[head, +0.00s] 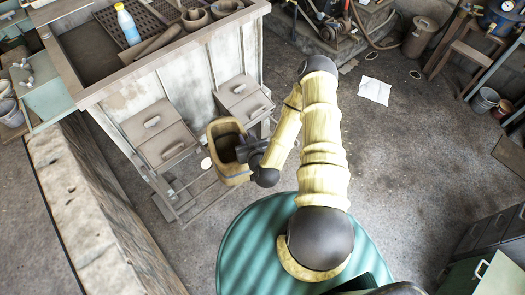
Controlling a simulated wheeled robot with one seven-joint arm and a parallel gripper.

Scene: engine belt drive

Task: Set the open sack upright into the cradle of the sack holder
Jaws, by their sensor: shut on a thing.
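The open sack (229,168) is a tan, bag-like container with its dark mouth facing up toward the camera. It stands roughly upright, perhaps a little tilted, in front of the cabinet's drawers. My gripper (242,149) is shut on its right side near the rim; the fingertips are partly hidden. Thin metal bars (195,201) show low down beside the cabinet, just left of and below the sack. They may belong to the sack holder, but I cannot tell. No cradle shows clearly, and I cannot tell whether the sack's base touches anything.
A pale cabinet (188,72) with drawers stands left of and behind the sack. A blue-white bottle (127,24) and bowls (195,18) are on its top. A stone ledge (75,205) runs along the left. The floor right of my arm is mostly clear, with a white paper (375,91).

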